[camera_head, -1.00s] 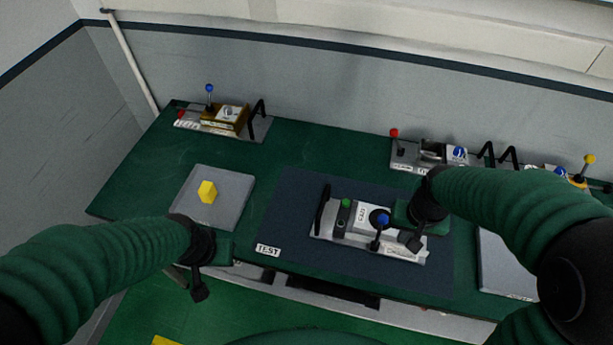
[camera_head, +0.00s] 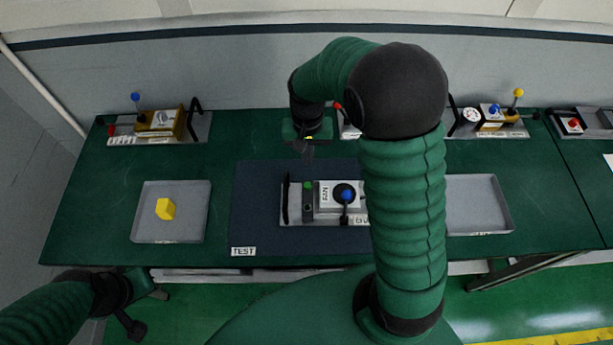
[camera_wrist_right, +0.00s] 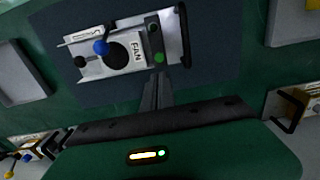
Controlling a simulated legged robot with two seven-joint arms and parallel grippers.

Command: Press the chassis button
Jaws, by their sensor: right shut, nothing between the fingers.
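The chassis (camera_head: 325,218) is a light grey plate on the dark TEST mat in the middle of the table. It carries a green button (camera_head: 307,185) on a dark strip at its left, a white FAN box, a blue-knobbed lever and a black handle. My right gripper (camera_head: 307,156) is above the far side of the chassis, pointing down, shut and empty. In the right wrist view, the green button (camera_wrist_right: 158,57) lies just beyond the closed fingertips (camera_wrist_right: 155,78); contact cannot be told. My left gripper (camera_head: 133,326) is low at the left, off the table's front edge; its jaws are unclear.
A grey tray (camera_head: 142,212) with a yellow block (camera_head: 165,209) is left of the mat (camera_head: 262,235). Another grey tray (camera_head: 480,205) is at the right. Other panels with levers and handles stand along the back. My right arm hides part of the chassis.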

